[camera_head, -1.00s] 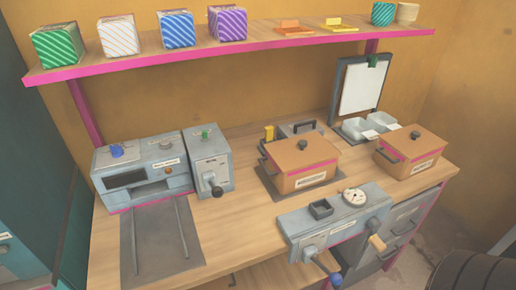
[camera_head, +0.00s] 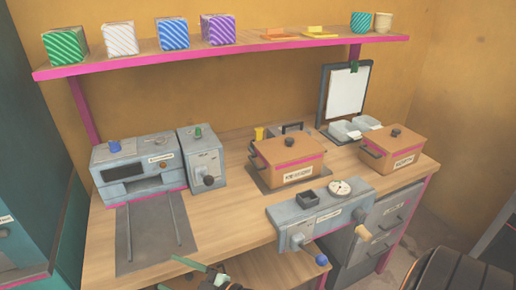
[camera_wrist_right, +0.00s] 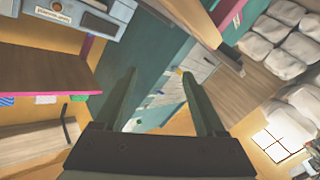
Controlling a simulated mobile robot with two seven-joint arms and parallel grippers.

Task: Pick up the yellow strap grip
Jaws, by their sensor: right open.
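A small yellow piece (camera_head: 313,29) with a flat base and a raised back lies on the pink-edged shelf, right of a similar orange piece. Another small yellow thing (camera_head: 259,133) stands on the bench behind the left brown box, partly hidden. I cannot tell for certain which one is the strap grip. My right gripper (camera_head: 168,272) is at the bottom edge of the head view, in front of the bench and far from both. In the right wrist view its two fingers (camera_wrist_right: 159,76) are apart with nothing between them. My left gripper is not in view.
The shelf (camera_head: 240,49) also holds several striped cubes and two cups. On the bench stand a grey machine (camera_head: 138,185), a lever box (camera_head: 204,160), two lidded brown boxes (camera_head: 290,160) and a grey press unit (camera_head: 300,224).

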